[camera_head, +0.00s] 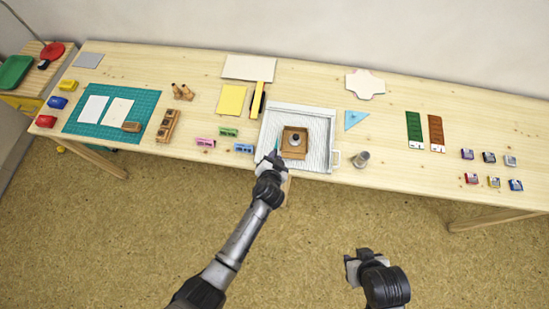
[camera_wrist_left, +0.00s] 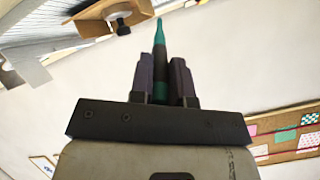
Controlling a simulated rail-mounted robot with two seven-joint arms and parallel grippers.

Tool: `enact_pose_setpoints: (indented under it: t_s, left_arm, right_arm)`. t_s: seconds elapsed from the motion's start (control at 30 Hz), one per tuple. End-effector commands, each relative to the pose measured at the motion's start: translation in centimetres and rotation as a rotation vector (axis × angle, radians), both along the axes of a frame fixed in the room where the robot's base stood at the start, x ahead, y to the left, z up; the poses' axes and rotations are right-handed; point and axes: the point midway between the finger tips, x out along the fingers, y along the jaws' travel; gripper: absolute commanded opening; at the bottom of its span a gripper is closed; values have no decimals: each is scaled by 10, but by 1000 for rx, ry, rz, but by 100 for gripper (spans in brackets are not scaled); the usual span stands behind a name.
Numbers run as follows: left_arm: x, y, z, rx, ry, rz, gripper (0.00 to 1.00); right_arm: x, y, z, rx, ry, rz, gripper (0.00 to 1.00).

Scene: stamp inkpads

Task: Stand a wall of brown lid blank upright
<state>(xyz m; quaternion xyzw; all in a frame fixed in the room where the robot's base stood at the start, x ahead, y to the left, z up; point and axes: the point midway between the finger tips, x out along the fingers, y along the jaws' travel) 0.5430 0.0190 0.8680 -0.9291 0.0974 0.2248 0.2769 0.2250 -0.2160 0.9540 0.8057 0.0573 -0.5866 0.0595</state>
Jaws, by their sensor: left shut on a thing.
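The brown lid blank (camera_head: 296,130) lies in the grey ridged tray (camera_head: 317,116) at the middle of the table. A dark round weight (camera_head: 295,140) sits on its middle. Its edges look raised, but which walls stand upright is too small to tell. My left gripper (camera_head: 272,160) is at the tray's front left, just left of the blank. It is shut on a teal pointed tool, which shows between the fingers in the left wrist view (camera_wrist_left: 159,60). Whether the tool touches the blank is unclear. My right gripper (camera_head: 355,266) is in front of the table, apart from everything.
Pink, green and blue blocks (camera_head: 243,148) lie left of the tray. A grey metal cylinder (camera_head: 362,158) stands close to its right, below a blue triangle (camera_head: 355,119). Several inkpads (camera_head: 489,157) are at the far right. A green mat (camera_head: 143,105) lies left.

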Motion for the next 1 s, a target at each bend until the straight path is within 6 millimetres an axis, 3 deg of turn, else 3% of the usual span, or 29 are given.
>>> enact_pose_setpoints:
  t_s: [0.7,1.0]
  left_arm:
    - [0,5,52,-2,0,-1,0]
    - [0,7,59,0,-1,0,0]
  right_arm:
    - [0,-3,50,-11,-1,7,43]
    - [0,-2,57,-8,-1,5,43]
